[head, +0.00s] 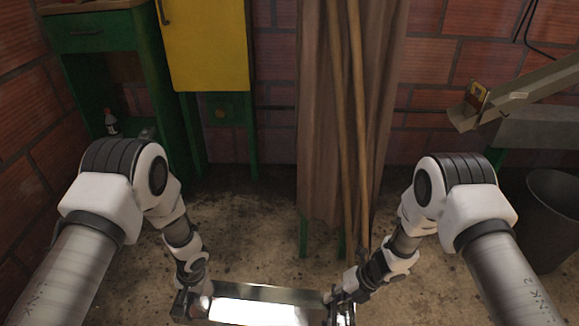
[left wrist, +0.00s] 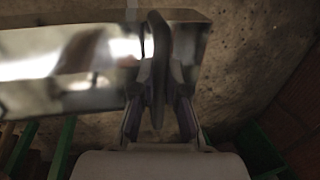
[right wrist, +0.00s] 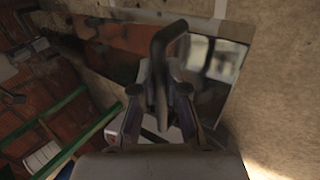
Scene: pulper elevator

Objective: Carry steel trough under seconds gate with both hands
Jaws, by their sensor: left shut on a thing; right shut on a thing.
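The shiny steel trough (head: 262,294) is at the bottom middle of the head view, held between my two arms; its lower part is cut off. My left gripper (head: 186,296) is at its left end, shut on a dark handle (left wrist: 158,60) in the left wrist view. My right gripper (head: 343,296) is at its right end, shut on a dark bent handle (right wrist: 165,45) in the right wrist view. The trough also shows in the left wrist view (left wrist: 60,70) and the right wrist view (right wrist: 222,65). I cannot tell its height above the floor.
A sloped chute (head: 535,88) with a small yellow-brown plate (head: 478,95) at its lower end is at right. A dark bin (head: 556,205) stands below. A brown curtain (head: 315,120) with wooden poles (head: 345,120) is at centre, a green table (head: 95,35) at left. Floor between is bare.

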